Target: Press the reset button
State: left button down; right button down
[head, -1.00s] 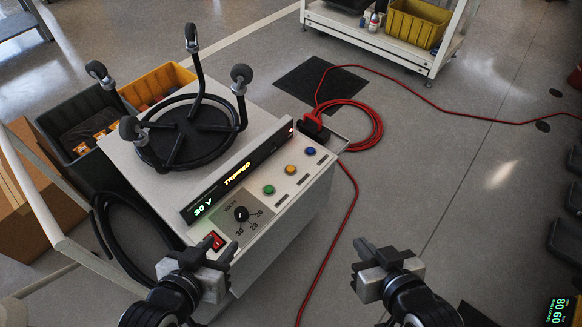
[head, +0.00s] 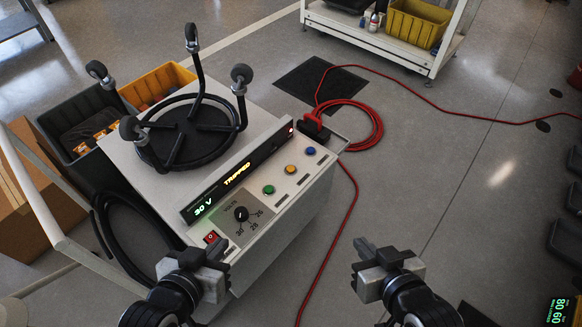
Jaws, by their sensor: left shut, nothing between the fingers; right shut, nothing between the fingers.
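A grey power unit has a sloped control panel (head: 290,203) on its near right side. Its display (head: 236,181) reads "30 V" in green and "TRIPPED" in amber. A green button (head: 268,190), an amber button (head: 290,169) and a blue button (head: 310,151) sit in a row; their labels are too small to read, so I cannot tell which is reset. A black volts knob (head: 240,214) and a red rocker switch (head: 211,237) are at the near end. My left gripper (head: 224,252) is shut and empty beside the switch. My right gripper (head: 362,246) is shut and empty, right of the unit, over the floor.
A black wheeled ring stand (head: 180,138) lies upturned on the unit. A red cable (head: 350,205) runs from the unit's far corner across the floor. Black and yellow bins (head: 158,82) stand behind left. A white shelf (head: 385,45) is at the back. Floor right of the unit is mostly clear.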

aim_at(290, 169)
jog(key=k, duration=0.5)
jog(key=z, duration=1.6)
jog(key=i, duration=1.3)
jog(key=u, duration=2.05)
jog(key=i, duration=0.5)
jog(key=u, duration=0.05)
